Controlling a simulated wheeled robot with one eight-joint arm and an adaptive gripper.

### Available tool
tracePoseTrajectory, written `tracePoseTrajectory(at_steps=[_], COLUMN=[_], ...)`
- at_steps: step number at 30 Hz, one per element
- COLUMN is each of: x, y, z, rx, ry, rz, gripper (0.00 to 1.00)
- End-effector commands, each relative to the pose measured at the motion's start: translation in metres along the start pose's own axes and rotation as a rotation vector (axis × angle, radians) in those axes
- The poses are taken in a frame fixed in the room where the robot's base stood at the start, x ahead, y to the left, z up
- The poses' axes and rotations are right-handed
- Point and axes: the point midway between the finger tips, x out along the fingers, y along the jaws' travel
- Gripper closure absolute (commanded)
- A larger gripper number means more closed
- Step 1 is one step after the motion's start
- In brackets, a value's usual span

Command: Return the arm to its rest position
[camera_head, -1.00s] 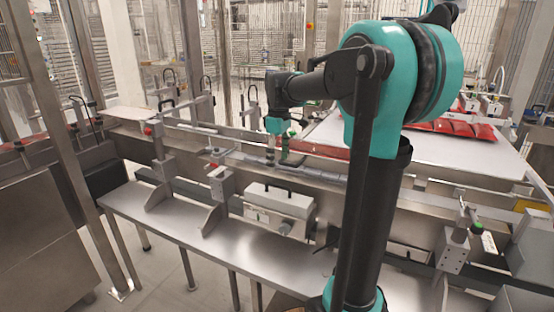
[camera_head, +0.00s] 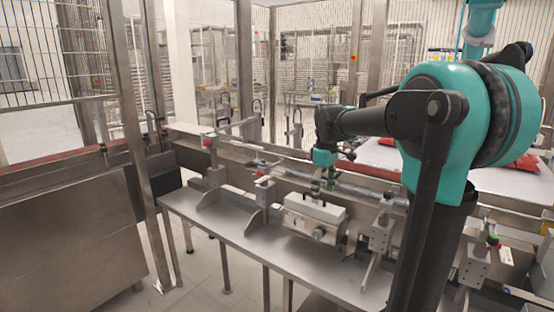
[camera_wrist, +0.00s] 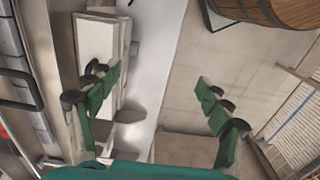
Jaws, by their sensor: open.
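My arm, teal and black, stands at the right of the head view, with its forearm reaching left over the machine. My gripper (camera_head: 324,177) hangs at the forearm's end, in front of the conveyor rail and above the metal bench. It is small there, and its fingers are hard to make out. In the wrist view my gripper (camera_wrist: 160,82) has its two green fingers wide apart, with nothing between them. Below them are a pale bench strip and the grey floor.
A white-topped box (camera_head: 312,208) stands on the metal bench (camera_head: 245,240) near my gripper. Red packs (camera_head: 520,163) lie on a white table at the right. A steel post (camera_head: 130,140) and cabinet (camera_head: 70,235) are at left. The wrist view shows a wooden barrel (camera_wrist: 265,12).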

Motion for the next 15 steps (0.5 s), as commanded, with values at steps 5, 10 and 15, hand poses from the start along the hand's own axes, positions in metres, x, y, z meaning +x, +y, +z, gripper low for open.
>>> tracePoseTrajectory(at_steps=[5,10,15], x=[0.018,0.040,0.072], y=[-0.009,-0.020,-0.039], z=[0.012,0.027,0.051], rx=[0.072,0.163,0.299], ry=[0.020,0.047,0.089], rz=[0.021,0.045,0.077], gripper=[0.21,0.21,0.21])
